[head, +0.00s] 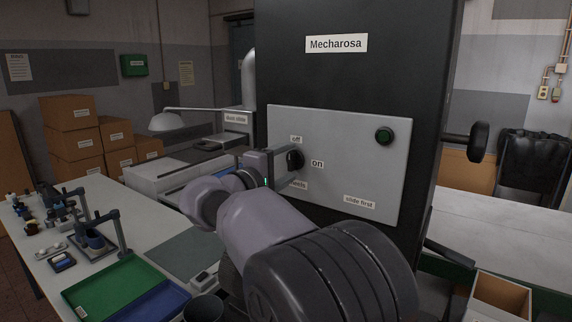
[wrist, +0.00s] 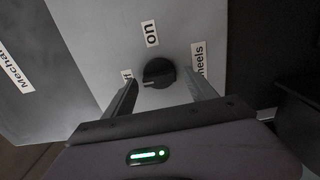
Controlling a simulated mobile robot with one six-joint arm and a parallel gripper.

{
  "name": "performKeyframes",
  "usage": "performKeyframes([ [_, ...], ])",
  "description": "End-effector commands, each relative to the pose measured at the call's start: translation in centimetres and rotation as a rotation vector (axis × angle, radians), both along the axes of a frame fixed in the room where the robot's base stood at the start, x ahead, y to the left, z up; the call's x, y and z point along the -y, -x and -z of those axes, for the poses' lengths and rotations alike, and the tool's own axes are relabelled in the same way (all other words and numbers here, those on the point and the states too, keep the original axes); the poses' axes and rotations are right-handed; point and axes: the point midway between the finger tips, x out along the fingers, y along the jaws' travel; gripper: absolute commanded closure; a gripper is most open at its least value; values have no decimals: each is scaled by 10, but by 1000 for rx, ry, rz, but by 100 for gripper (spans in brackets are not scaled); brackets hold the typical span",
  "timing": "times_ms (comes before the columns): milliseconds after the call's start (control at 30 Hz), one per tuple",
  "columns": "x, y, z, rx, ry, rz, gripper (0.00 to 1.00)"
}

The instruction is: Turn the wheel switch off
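The wheel switch is a round black knob (wrist: 158,73) on the grey panel (head: 345,120) of the black Mecharosa machine. It also shows in the head view (head: 295,160), partly covered by my gripper. Labels "off" (head: 296,139), "on" (head: 317,163) and a partly hidden "wheels" (wrist: 198,62) surround it. In the wrist view a light mark on the knob points toward the partly hidden "off" label. My gripper (wrist: 163,92) is open, its fingers on either side of the knob. I cannot tell whether they touch it.
A black handle (head: 477,140) sticks out on the machine's right side. A bench with green (head: 117,287) and blue trays stands left.

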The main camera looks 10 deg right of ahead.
Motion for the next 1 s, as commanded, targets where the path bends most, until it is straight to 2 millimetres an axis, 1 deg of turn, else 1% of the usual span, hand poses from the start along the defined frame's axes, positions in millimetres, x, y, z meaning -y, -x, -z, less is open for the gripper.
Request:
performKeyframes([
  [167,0,0,0,1,-1,0,35],
  [267,-7,6,0,1,-1,-2,35],
  [367,-21,20,0,1,-1,-3,35],
  [700,-88,86,-1,1,-1,-4,35],
  [800,-103,103,-1,1,-1,-3,35],
  [900,-115,114,-1,0,0,-3,35],
  [1000,-121,121,0,0,0,-1,35],
])
